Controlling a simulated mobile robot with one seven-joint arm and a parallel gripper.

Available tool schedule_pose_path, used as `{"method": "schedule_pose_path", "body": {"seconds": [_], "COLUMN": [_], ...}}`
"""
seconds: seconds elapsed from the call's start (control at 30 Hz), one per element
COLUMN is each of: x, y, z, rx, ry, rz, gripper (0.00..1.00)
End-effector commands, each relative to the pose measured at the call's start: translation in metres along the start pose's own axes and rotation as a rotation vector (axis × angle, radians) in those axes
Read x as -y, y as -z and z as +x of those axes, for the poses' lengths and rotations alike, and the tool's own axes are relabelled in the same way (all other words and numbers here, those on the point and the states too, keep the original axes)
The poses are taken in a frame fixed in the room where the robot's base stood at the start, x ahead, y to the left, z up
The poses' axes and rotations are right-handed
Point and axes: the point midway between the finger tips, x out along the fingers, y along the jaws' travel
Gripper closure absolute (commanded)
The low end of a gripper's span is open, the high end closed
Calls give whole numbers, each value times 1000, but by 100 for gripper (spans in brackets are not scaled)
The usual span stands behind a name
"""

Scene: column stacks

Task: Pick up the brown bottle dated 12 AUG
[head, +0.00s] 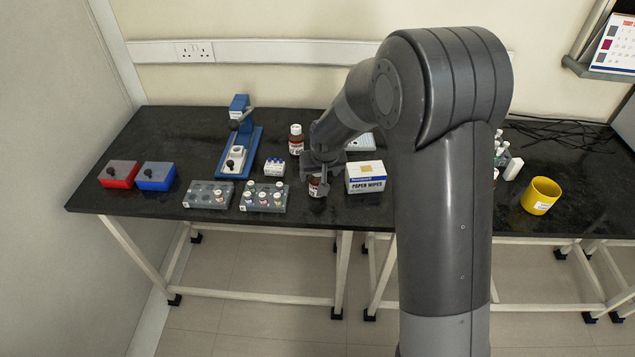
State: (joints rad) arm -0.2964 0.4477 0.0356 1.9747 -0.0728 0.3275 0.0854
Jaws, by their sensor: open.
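One brown bottle (296,142) with a white cap and a pale label stands upright behind and left of my gripper. A second brown bottle (317,190) stands at the front, partly hidden by my gripper (318,174). My gripper is open and points down at this front bottle. I cannot tell whether the fingers are around it or just above it. The label dates are too small to read, so I cannot tell which bottle is dated 12 AUG.
A paper wipes box (366,179) stands close right of my gripper. Vial racks (263,197), a small white vial box (275,167) and a blue stand (239,150) are to the left. Red (119,175) and blue (156,177) boxes are farther left.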

Motion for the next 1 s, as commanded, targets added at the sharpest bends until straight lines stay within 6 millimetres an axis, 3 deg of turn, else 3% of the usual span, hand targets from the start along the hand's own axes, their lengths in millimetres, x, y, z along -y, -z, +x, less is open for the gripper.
{"method": "schedule_pose_path", "body": {"seconds": [0.3,0.6,1.0], "x": [2,2,2], "y": [0,0,0], "z": [39,42,42], "rx": [1,0,0], "ry": [0,0,0], "rz": [1,0,0], "gripper": [27,27,59]}}
